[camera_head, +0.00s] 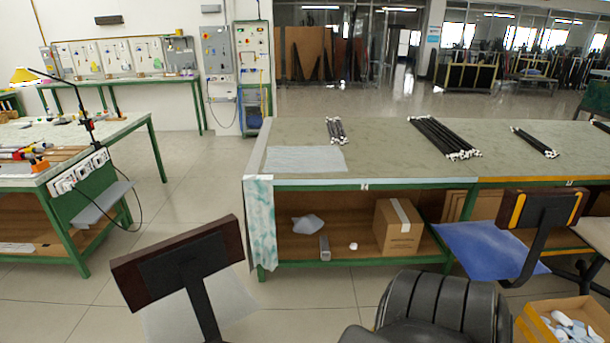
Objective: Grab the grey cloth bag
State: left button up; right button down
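A small pale grey, crumpled thing that looks like a cloth bag (307,224) lies on the lower wooden shelf of the green-framed workbench (262,160). It is left of a cardboard box, and its material is hard to make out at this distance. Neither of my grippers shows in the head view, so I cannot see where they are or whether they hold anything.
On the shelf are a cardboard box (397,230), a grey block (324,247) and a small white thing (353,246). A brown-backed chair (175,260), a black chair (440,305) and an open box (565,320) stand in front. Floor (310,291) shows between the chairs.

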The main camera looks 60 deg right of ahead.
aim_at(325, 253)
jog(key=z, duration=1.95)
jog(key=k, duration=0.6)
jog(key=z, duration=0.45)
jog(key=i, duration=0.45)
jog(key=z, duration=0.6)
jog(key=i, duration=1.75)
jog(key=u, duration=0.5)
